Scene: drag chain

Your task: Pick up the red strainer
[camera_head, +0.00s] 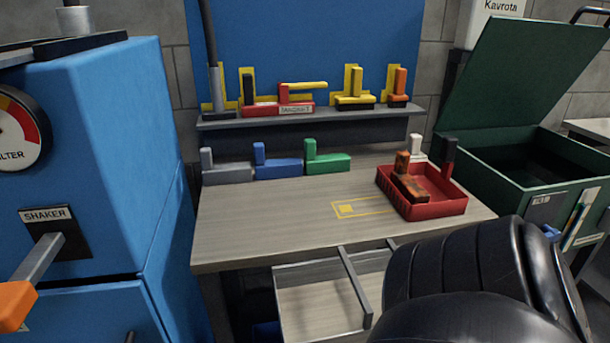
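A red ribbed basket-like container (432,212) stands on the right part of the workbench. A rusty orange L-shaped block (408,185) and a dark upright piece (449,153) are in it or at its rim. A red L-shaped piece (262,110) with a label lies on the shelf above the bench. I cannot tell for certain which of these red things is the strainer. A black ribbed part of my arm fills the lower right and hides the bench's front right corner. Neither of my grippers is in view.
Grey (228,173), blue (279,169) and green (328,163) L-shaped blocks stand along the bench's back. An open drawer (318,303) juts out below. A blue cabinet (125,150) is at left, an open green bin (535,160) at right. The bench's front left is clear.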

